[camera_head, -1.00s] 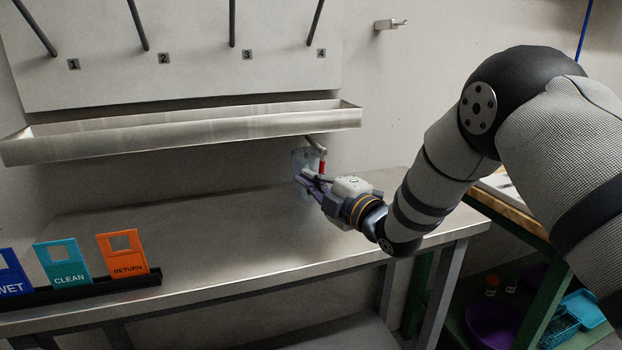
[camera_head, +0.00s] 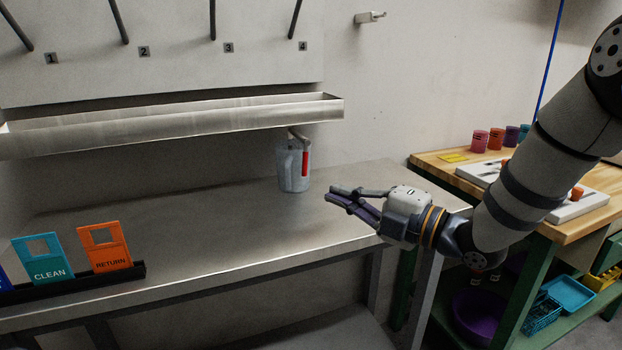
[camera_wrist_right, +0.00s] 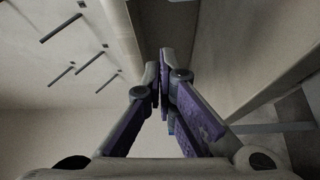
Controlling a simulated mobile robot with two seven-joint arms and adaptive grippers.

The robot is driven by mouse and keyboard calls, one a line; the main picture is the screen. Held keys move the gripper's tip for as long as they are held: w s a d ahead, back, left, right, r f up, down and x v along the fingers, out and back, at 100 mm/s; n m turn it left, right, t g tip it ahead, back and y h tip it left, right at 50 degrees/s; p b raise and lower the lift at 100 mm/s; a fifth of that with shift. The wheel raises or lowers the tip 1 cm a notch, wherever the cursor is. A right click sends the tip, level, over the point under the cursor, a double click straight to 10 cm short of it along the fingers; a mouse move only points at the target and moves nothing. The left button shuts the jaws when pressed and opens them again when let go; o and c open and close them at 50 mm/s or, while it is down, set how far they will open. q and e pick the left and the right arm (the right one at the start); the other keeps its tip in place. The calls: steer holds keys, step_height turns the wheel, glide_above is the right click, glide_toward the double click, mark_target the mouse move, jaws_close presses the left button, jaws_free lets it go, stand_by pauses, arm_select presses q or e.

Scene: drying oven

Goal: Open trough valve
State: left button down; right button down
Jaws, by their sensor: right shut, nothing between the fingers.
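The steel trough (camera_head: 180,122) runs along the wall below the numbered panel. A drain pipe (camera_head: 297,134) comes down near its right end. The trough valve's red handle (camera_head: 305,163) hangs upright there, in front of a clear grey container (camera_head: 288,166) standing on the steel bench. My right gripper (camera_head: 336,196) is to the right of and nearer than the handle, apart from it, above the bench. Its purple-padded fingers are shut with nothing between them; the wrist view shows the fingertips (camera_wrist_right: 164,62) together. My left gripper is not in view.
The steel bench (camera_head: 200,235) is mostly clear. A holder with CLEAN (camera_head: 47,262) and RETURN (camera_head: 106,247) cards stands at its left front. A wooden table (camera_head: 435,165) with coloured cups stands at right. Four rods stick out above the trough.

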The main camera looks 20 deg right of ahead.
mark_target(305, 157)
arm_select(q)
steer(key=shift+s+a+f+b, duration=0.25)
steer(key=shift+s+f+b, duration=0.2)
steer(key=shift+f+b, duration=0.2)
arm_select(e)
steer(key=w+a, duration=0.3)
steer(key=w, duration=0.8)
steer(key=shift+r, duration=0.35)
steer(key=shift+w, duration=0.1)
arm_select(q)
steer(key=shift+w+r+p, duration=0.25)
steer(key=shift+p, duration=0.1)
arm_select(e)
steer(key=shift+w+d+n, duration=0.25)
steer(key=shift+d+n, duration=0.2)
steer(key=shift+n, duration=0.05)
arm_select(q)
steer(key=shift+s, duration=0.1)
